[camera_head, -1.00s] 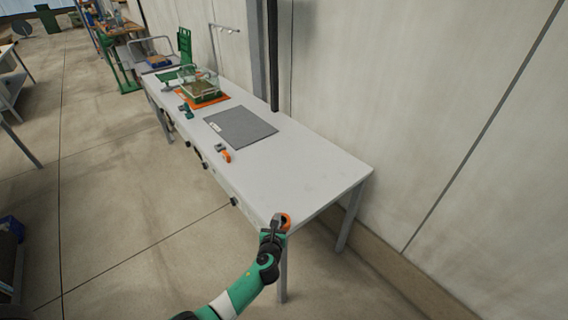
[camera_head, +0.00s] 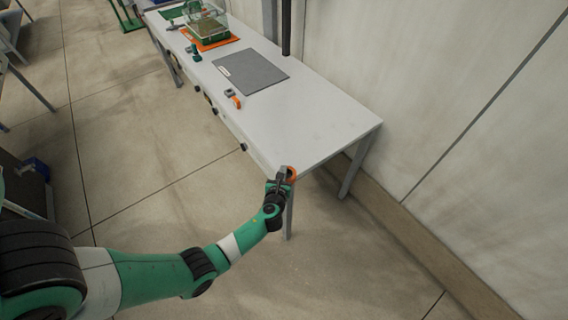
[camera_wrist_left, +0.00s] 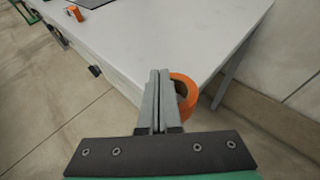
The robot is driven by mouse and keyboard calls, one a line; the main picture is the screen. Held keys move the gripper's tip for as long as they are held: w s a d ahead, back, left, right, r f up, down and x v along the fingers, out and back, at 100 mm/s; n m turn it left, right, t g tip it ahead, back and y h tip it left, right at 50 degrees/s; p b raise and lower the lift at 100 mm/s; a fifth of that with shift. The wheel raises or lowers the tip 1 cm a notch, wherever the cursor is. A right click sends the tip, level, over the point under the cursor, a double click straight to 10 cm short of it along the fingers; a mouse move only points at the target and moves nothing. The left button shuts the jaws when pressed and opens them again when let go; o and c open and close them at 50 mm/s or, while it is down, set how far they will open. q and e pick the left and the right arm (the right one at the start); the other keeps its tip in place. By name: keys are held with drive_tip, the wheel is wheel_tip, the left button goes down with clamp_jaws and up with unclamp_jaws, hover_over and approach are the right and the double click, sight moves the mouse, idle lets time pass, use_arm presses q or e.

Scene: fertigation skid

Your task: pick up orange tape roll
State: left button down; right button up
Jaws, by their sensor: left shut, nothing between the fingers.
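The orange tape roll (camera_head: 293,175) is at the near corner of the white table. In the left wrist view the tape roll (camera_wrist_left: 192,97) shows as an upright orange ring just right of my fingers, which hide its left part. My left gripper (camera_head: 283,172) is at the same corner. In the wrist view its grey fingers (camera_wrist_left: 157,75) are shut together with nothing between them, beside the roll. I cannot tell whether they touch it. My right gripper is not in view.
The white table (camera_head: 315,115) has clear room around its near end. Farther along are a small orange and grey item (camera_head: 236,101), a grey mat (camera_head: 252,72), a green tool (camera_head: 196,53) and a clear bin (camera_head: 206,22) on an orange mat. A wall runs along the right.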

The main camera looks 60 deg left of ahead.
use_arm(q)
drive_tip(key=s+d+p, duration=0.1)
drive_tip(key=s+d, duration=0.6)
drive_tip(key=d, duration=0.2)
drive_tip(key=shift+d+p, duration=0.4)
unclamp_jaws()
drive_tip(key=shift+w+r, duration=0.1)
